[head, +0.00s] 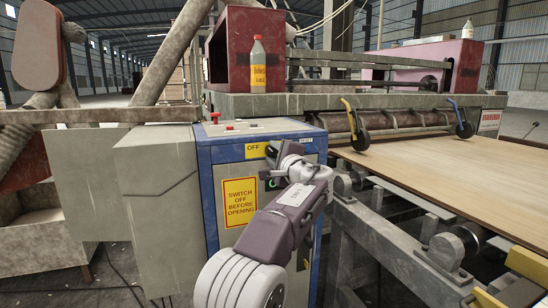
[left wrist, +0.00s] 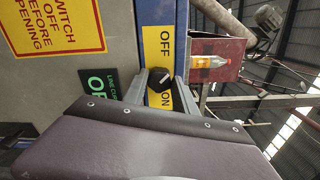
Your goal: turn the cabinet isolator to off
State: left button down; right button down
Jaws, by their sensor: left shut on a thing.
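The blue-edged grey cabinet (head: 208,210) stands in the middle of the head view. A yellow plate on its upper front shows OFF (head: 252,150) at the left. In the left wrist view the whole yellow plate (left wrist: 161,45) shows turned, with OFF at the top and ON at the bottom. The black isolator knob (left wrist: 160,88) sits on it with a white pointer mark; its exact setting is hard to tell. My left gripper (head: 272,157) is at the plate, its fingers shut on the knob's sides. In the head view my wrist hides the knob. My right gripper is out of view.
A yellow switch-off warning sign (head: 239,202) is on the cabinet front. A red button (head: 215,117) is on its top. A bottle (head: 258,65) stands behind. A veneer sheet (head: 470,180) lies on the roller frame to the right.

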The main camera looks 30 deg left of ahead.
pick_arm(q)
jog(key=shift+f, duration=0.1)
dwell(0.3)
jog(key=c, duration=1)
grip_release()
jog(key=v, duration=0.9)
